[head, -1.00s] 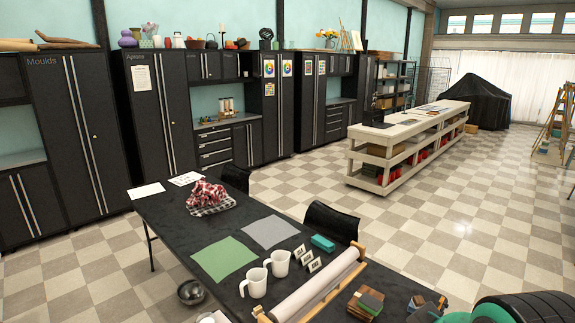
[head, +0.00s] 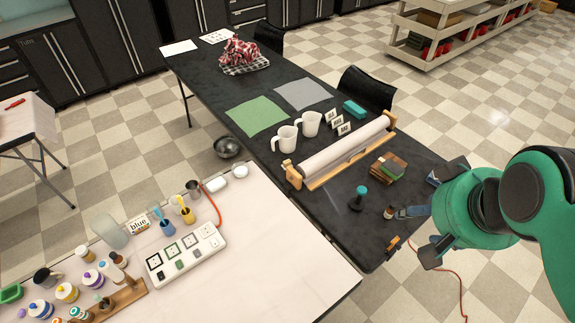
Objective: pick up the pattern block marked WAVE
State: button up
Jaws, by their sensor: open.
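I cannot read the word WAVE on anything in the head view. A small stack of brown wooden blocks (head: 381,171), with a green block (head: 392,169) on top, lies on the black table (head: 215,82), right of the paper roll. Several small white cards with dark marks (head: 334,121) stand behind the roll; their print is too small to read. Whether any of these is the WAVE block, I cannot tell. My gripper (head: 425,218) is at the right, near the table's right end, open, apart from the stack. The arm hides part of that end.
A paper roll (head: 345,150) on a wooden holder, two white mugs (head: 285,139), a teal block (head: 354,109) and a teal-knobbed tool (head: 359,198) are on the black table. A white table (head: 290,265) at front left holds bottles, cups and a white panel (head: 187,253).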

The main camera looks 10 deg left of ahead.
jog(key=shift+c, duration=0.9)
jog(key=shift+w+r, duration=0.1)
